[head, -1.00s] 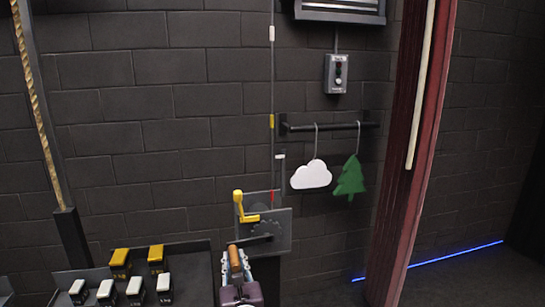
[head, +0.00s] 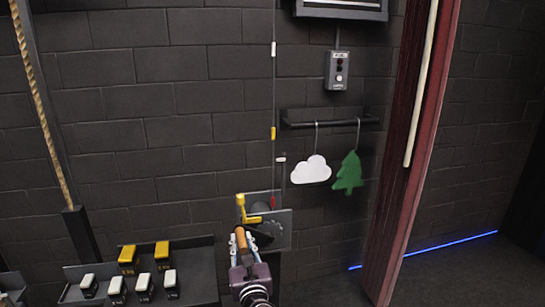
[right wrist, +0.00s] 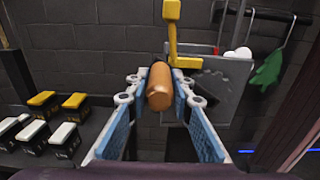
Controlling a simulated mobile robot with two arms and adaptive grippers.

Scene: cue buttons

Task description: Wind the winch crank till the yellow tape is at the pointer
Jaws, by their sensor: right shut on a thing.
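The winch (head: 275,226) is a grey plate unit low on the wall with a yellow lever (head: 247,212). Its crank's wooden handle (head: 241,240) is between the fingers of my right gripper (head: 241,247), which is shut on it. The handle also shows between the blue pads in the right wrist view (right wrist: 160,86). The yellow tape (head: 273,133) is on the thin vertical cable, a little above a small white piece (head: 281,159) beside the cable that looks like the pointer. A white tape (head: 273,49) is higher, and a red mark (head: 274,201) lower. My left gripper is out of view.
A dark tray (head: 195,262) with yellow and white buttons (head: 144,286) lies left of the winch. A cloud (head: 310,169) and a green tree (head: 348,173) hang from a rail at right. A control box (head: 338,70) is above.

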